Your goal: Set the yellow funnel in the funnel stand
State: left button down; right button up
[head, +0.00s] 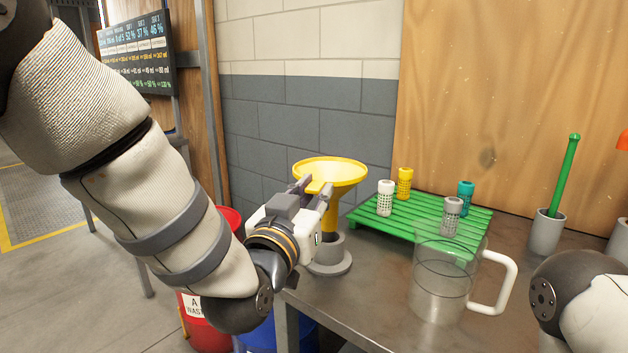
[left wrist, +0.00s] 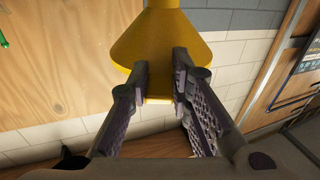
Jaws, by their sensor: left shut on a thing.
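The yellow funnel (head: 335,172) is upright, with its wide cone up and its stem down at the grey funnel stand (head: 329,257) on the table's left end. The stem's lower end is at the stand's collar; whether it is fully seated I cannot tell. My left gripper (head: 318,188) is shut on the funnel near its rim, from the left. In the left wrist view the yellow cone (left wrist: 160,45) lies between the fingers of my left gripper (left wrist: 160,75). My right gripper is not in view; only part of my right arm shows at the lower right.
A clear pitcher (head: 440,290) stands right of the stand. Behind it a green slatted rack (head: 400,218) holds several small perforated cylinders. A green stick leans in a grey cup (head: 546,232). Red (head: 215,325) and blue bins stand below the table's left edge.

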pick_arm(q)
jog(key=shift+f, duration=0.55)
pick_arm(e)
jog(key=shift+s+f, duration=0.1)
pick_arm(q)
jog(key=shift+f, duration=1.6)
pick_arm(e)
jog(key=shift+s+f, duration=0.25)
pick_arm(q)
jog(key=shift+f+b, duration=0.5)
jog(key=shift+f, duration=1.1)
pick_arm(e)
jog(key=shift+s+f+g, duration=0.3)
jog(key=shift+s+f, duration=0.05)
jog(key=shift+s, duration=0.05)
pick_arm(q)
jog(key=c, duration=1.4)
grip_release()
jog(key=shift+o, duration=0.2)
jog(key=p+v, duration=0.1)
jog(key=v, duration=0.4)
jog(key=shift+d+r, duration=0.1)
jog(key=shift+r, duration=0.05)
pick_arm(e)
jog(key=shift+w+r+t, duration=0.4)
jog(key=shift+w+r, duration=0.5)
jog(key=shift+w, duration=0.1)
